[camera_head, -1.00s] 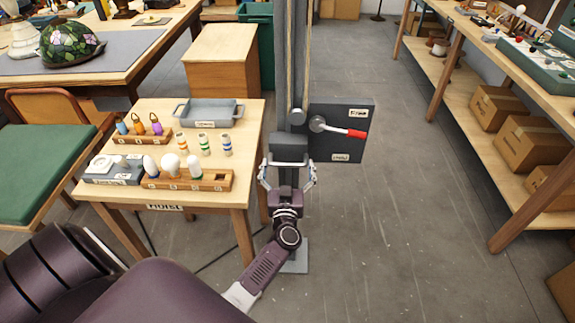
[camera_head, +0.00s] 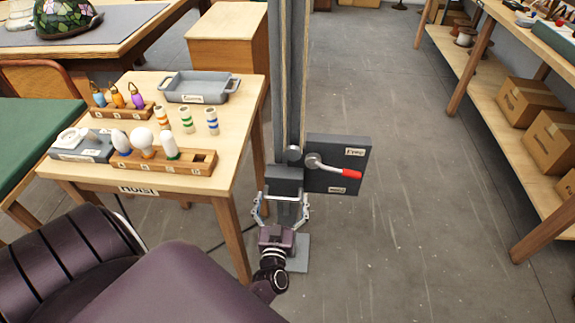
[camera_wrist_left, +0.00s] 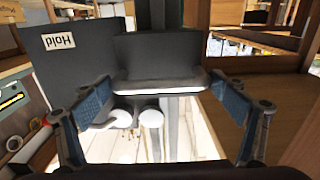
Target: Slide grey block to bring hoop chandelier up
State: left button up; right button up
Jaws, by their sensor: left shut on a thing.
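The grey block (camera_head: 284,180) sits on the front of the upright grey post (camera_head: 289,70), low down near the floor base. My left gripper (camera_head: 280,208) is shut on it, one finger at each side. In the left wrist view, the block (camera_wrist_left: 160,60) is between the two blue-padded fingers. A dark board (camera_head: 330,150) beside the block carries a lever with a red handle (camera_head: 350,174), pointing right and slightly down, between the "Free" and "Hold" labels. The hoop chandelier is not in view. My right gripper is not in view.
A wooden table (camera_head: 232,120) marked as hoist stands left of the post, with a grey tray (camera_head: 198,90), bulbs and coloured parts. A grey base plate (camera_head: 299,252) is on the floor. Shelving with boxes (camera_head: 525,100) lines the right. The floor between is clear.

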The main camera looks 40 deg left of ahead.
pick_arm(q)
jog(key=shift+d, duration=0.1)
jog(key=o, duration=1.4)
jog(key=shift+w+f, duration=0.1)
jog(key=v, duration=1.2)
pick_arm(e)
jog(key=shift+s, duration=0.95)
pick_arm(q)
jog(key=shift+f, duration=0.1)
